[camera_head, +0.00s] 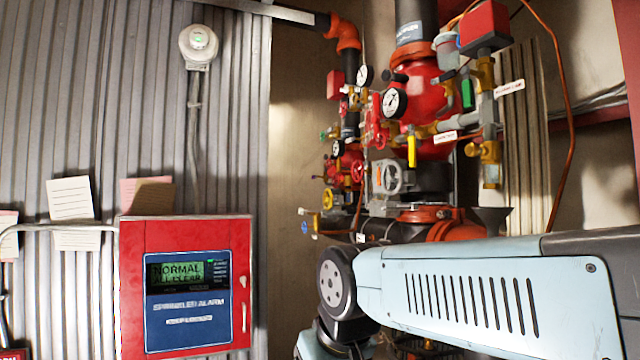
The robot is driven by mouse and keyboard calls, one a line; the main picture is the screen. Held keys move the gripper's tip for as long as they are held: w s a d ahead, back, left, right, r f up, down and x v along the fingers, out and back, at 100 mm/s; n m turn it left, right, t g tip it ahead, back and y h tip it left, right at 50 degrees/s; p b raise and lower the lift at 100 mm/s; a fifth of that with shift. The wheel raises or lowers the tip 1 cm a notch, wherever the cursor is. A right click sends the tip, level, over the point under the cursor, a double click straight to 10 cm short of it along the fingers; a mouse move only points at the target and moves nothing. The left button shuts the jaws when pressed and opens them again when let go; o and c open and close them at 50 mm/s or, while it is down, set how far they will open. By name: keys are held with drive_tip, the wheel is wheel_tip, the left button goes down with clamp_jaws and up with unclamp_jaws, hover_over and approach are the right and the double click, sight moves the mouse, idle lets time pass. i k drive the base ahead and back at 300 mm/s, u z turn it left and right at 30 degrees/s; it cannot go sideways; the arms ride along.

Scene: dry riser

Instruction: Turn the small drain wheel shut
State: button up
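Several small handwheels sit on the riser pipework right of centre. I cannot tell from labels which one is the drain wheel, nor how far any is turned. My pale blue arm crosses the lower right, hiding the lower pipework. My gripper is not in view.
A red alarm panel (186,283) reading "NORMAL ALL CLEAR" stands at the lower left, on the corrugated wall (100,90). Gauges (393,102), a yellow lever (411,150) and a large red valve body (432,125) crowd around the wheels. An orange cable (568,120) hangs at the right.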

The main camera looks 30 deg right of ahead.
sight(334, 180)
drive_tip(key=z, duration=0.15)
drive_tip(key=i, duration=1.1)
drive_tip(key=z, duration=0.8)
